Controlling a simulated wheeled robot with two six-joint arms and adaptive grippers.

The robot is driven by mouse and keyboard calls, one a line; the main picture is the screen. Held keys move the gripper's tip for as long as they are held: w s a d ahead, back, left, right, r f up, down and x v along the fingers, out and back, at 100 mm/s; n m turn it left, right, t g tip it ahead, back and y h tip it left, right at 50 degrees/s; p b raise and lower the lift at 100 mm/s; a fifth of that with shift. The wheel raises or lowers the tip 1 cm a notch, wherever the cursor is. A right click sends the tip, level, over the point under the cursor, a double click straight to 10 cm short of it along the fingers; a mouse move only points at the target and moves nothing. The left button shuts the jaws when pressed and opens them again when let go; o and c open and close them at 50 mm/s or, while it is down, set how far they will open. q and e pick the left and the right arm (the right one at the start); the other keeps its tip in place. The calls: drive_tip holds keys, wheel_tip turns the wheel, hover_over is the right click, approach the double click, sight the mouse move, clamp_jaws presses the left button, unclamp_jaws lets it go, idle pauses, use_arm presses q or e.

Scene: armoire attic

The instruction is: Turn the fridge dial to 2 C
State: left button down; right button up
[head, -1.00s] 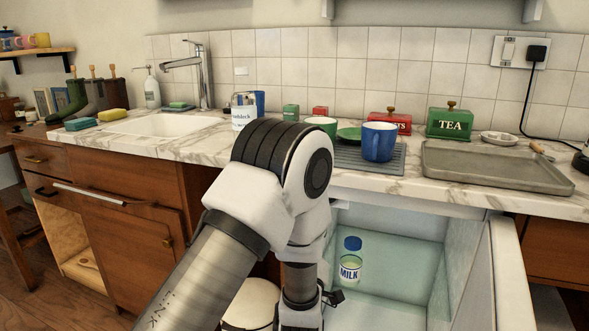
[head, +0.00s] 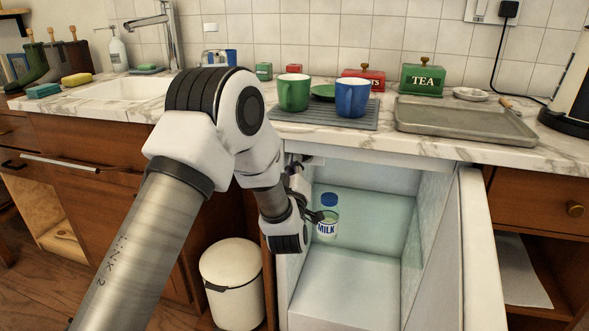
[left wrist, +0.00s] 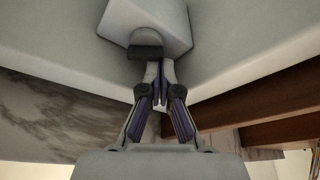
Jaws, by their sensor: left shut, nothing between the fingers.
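The open fridge (head: 345,290) is under the counter, its pale interior facing me. My left gripper (head: 303,162) is at the upper left of the fridge opening, partly hidden by my own wrist. In the left wrist view my left gripper (left wrist: 160,78) is shut and empty, its fingertips close together. Just beyond the tips is a dark, short bar-like knob (left wrist: 145,52), apparently the dial, on a pale housing (left wrist: 150,22) inside the fridge. I cannot tell whether the tips touch it. No markings or setting can be read. My right gripper is out of view.
A milk bottle (head: 328,222) stands on the fridge shelf, close to my wrist in the picture. The fridge door (head: 477,250) stands open at the right. The marble counter (head: 440,147) overhangs the fridge. A white bin (head: 232,275) stands left of it.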

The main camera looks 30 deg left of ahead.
use_arm(q)
drive_tip(key=shift+f+n+g+y, duration=0.15)
drive_tip(key=shift+n+g+y, duration=0.25)
drive_tip(key=shift+n, duration=1.1)
drive_tip(key=n+g, duration=0.1)
drive_tip(key=n, duration=0.1)
drive_tip(key=n+g, duration=0.1)
drive_tip(key=n, duration=0.2)
drive_tip(key=f+n, duration=0.1)
drive_tip(key=n, duration=0.1)
drive_tip(key=shift+d+f+n+g+b, duration=0.1)
drive_tip(key=shift+d+n+g+b, duration=0.2)
drive_tip(key=shift+n+g+b, duration=0.1)
idle(0.4)
drive_tip(key=shift+f, duration=0.1)
